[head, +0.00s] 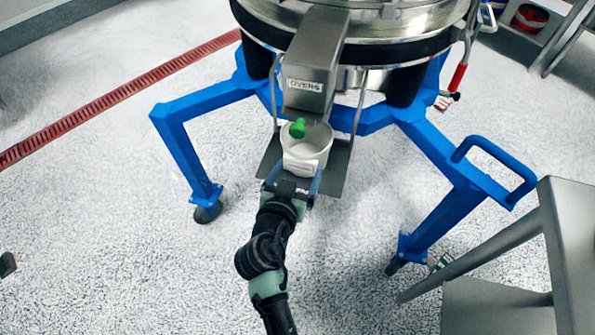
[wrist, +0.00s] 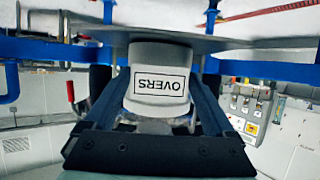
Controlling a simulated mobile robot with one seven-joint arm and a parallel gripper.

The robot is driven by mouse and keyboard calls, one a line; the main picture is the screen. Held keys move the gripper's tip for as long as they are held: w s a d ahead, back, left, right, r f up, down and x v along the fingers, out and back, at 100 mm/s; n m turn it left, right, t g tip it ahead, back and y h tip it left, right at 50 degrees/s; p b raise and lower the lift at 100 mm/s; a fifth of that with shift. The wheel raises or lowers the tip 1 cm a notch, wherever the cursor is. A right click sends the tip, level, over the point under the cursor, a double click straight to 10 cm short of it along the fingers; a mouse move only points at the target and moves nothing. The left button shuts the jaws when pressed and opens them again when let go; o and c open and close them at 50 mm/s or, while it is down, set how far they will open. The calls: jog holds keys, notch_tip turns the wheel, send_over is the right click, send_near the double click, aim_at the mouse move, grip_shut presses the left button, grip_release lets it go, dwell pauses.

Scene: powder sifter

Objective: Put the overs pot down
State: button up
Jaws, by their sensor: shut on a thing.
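The overs pot (head: 307,150) is a white open-topped pot under the steel chute (head: 312,60) marked OVERS. It is over the grey metal shelf (head: 330,178) hung below the chute; I cannot tell whether its base touches the shelf. A green knob-like piece (head: 298,127) shows at the pot's mouth. My gripper (head: 291,180) is shut on the pot from the near side. In the wrist view the pot (wrist: 158,85) with its OVERS label, upside down there, is between the two dark fingers (wrist: 162,118).
The round steel sifter (head: 370,20) stands on a blue frame (head: 180,140) with legs on both sides. A steel table (head: 570,240) is at the lower right. A red floor drain (head: 110,100) runs at the left. Speckled floor is open around my arm.

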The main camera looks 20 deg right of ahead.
jog(key=o, duration=1.3)
jog(key=shift+f, duration=0.1)
